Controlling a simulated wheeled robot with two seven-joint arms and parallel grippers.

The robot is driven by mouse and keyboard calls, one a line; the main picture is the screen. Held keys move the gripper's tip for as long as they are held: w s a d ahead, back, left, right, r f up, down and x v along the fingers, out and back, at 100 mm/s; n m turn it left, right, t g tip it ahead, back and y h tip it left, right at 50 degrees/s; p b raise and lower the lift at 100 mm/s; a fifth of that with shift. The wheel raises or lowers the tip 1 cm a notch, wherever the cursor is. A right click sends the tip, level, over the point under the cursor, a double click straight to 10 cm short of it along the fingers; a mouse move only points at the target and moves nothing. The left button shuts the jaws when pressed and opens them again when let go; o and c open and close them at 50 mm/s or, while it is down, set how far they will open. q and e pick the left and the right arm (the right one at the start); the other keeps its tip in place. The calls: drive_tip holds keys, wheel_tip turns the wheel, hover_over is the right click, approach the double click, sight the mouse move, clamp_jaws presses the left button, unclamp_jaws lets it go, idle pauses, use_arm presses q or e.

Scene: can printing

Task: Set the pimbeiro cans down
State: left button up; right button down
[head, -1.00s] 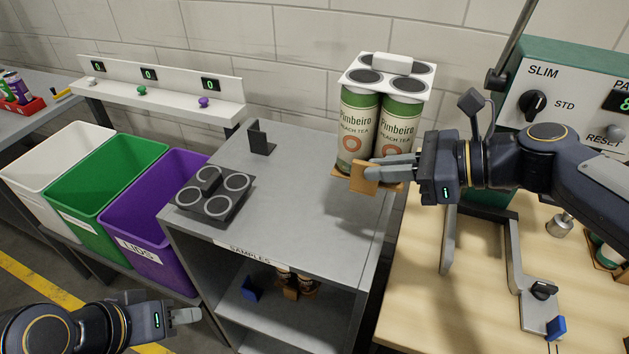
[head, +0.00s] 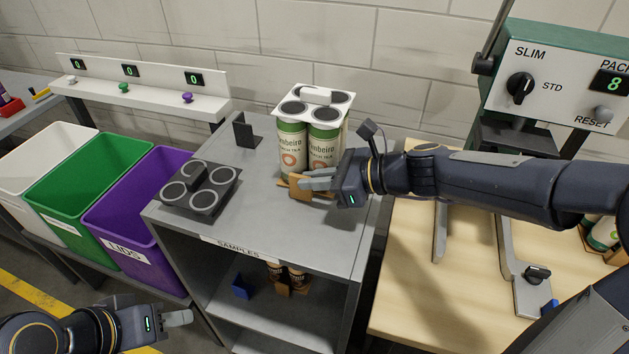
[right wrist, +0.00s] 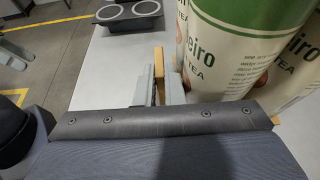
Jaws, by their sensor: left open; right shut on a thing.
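The Pimbeiro cans (head: 292,148) are green and cream, upright on a wooden carrier (head: 299,187) with a white four-hole top plate (head: 312,103). They are over the grey shelf top (head: 262,225); I cannot tell whether the carrier touches it. My right gripper (head: 314,184) is shut on the carrier's wooden tab. In the right wrist view the tab (right wrist: 159,75) sits between the fingers, and the cans (right wrist: 222,45) stand close by on the right. My left gripper (head: 178,318) is open and empty, low at the left, away from the cans.
A dark tray with four rings (head: 203,188) lies on the shelf top's left part. A dark bracket (head: 245,133) stands at the back. Purple (head: 135,222) and green bins are at left, the press (head: 540,85) at right. The shelf top's front middle is clear.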

drive_tip(key=shift+f, duration=0.2)
drive_tip(key=c, duration=1.5)
unclamp_jaws()
drive_tip(key=shift+c, duration=0.2)
drive_tip(key=shift+r, duration=0.15)
